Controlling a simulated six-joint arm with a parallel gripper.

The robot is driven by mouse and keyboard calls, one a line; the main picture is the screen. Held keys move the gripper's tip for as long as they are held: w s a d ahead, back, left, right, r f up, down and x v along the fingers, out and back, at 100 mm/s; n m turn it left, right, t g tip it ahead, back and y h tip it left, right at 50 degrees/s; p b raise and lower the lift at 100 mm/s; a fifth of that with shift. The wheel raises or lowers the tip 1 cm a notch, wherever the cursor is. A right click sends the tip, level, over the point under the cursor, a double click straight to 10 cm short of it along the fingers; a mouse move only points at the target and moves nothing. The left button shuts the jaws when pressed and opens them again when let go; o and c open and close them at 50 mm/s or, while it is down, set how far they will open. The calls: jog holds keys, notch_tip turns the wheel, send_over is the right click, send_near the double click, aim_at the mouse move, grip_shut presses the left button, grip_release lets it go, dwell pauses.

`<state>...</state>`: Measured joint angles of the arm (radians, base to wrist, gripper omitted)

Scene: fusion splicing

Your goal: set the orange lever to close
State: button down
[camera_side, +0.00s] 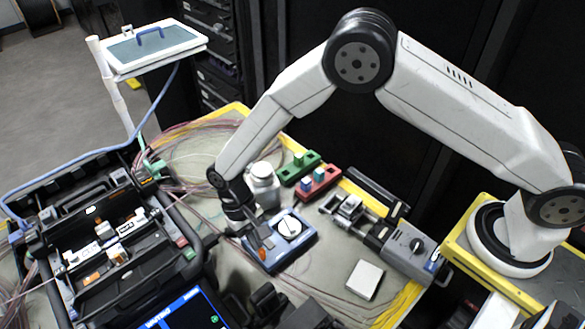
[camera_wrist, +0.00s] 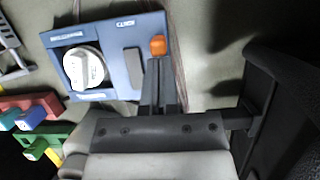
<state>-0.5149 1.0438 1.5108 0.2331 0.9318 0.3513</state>
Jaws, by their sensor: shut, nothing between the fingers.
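The orange lever (camera_wrist: 158,45) sits at the edge of a blue box (camera_wrist: 112,32), in the corner beside a dark slot. In the side view the lever (camera_side: 262,253) shows as a small orange spot on the left part of the blue box (camera_side: 290,252). My gripper (camera_wrist: 158,62) is shut and empty. Its fingertips point at the lever and lie right next to it in the wrist view; I cannot tell whether they touch it. In the side view my gripper (camera_side: 262,238) is low over the box's left side. The lever's base is partly hidden.
A white round dial (camera_side: 289,227) is on the box. Green (camera_side: 298,168) and red (camera_side: 318,184) blocks stand behind it. A grey device with a knob (camera_side: 410,250) and a small white box (camera_side: 365,279) are to the right. An open black case (camera_side: 120,245) is at left.

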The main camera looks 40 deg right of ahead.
jog(key=shift+w, duration=1.5)
jog(key=v, duration=1)
jog(key=shift+w, duration=0.5)
jog(key=s+d+r+t, duration=0.2)
jog(key=d+r, duration=0.1)
jog(key=d, duration=0.4)
jog(key=s+d+r+t, duration=0.2)
jog(key=d+r, duration=0.1)
jog(key=d, duration=0.5)
jog(key=s+d+r+t, duration=0.2)
jog(key=s+d+t, duration=0.1)
jog(key=s+d, duration=0.6)
jog(key=shift+s+d, duration=0.4)
jog(key=shift+s, duration=1.5)
